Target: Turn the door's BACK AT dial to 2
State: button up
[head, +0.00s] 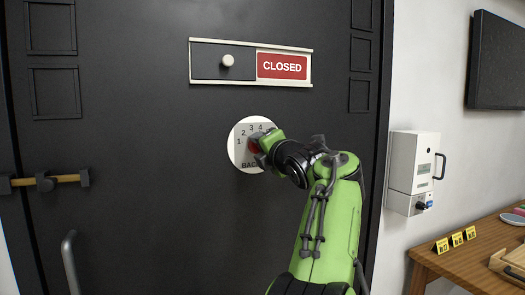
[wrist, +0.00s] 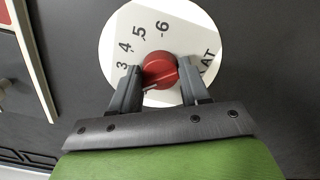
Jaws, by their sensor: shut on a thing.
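The BACK AT dial is a round white plate (head: 237,151) on the dark door, with numbers and a red knob (head: 254,146). In the head view 1, 2, 3 and 4 show; my gripper (head: 262,144) covers the right side. In the wrist view the plate (wrist: 185,20) shows 3, 4, 5 and 6 and the letters AT. My gripper (wrist: 160,85) is shut on the red knob (wrist: 160,69), one finger on each side. A pale mark shows at the knob's lower-left edge there; the number it points at is hidden or unclear.
Above the dial is a slider sign (head: 282,66) reading CLOSED, with a white knob. A bolt (head: 45,182) and a door handle (head: 70,262) are at the left. A white wall box (head: 413,162) and a wooden table (head: 460,262) with yellow markers stand right.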

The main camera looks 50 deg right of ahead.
dwell(0.3)
jog(key=shift+f, duration=0.1)
jog(key=o, duration=1)
jog(key=shift+o, duration=0.2)
jog(key=b+v, duration=0.1)
jog(key=v, duration=1.4)
jog(key=shift+s+a+b, duration=0.2)
jog(key=shift+s+b, duration=0.1)
jog(key=shift+s, duration=0.05)
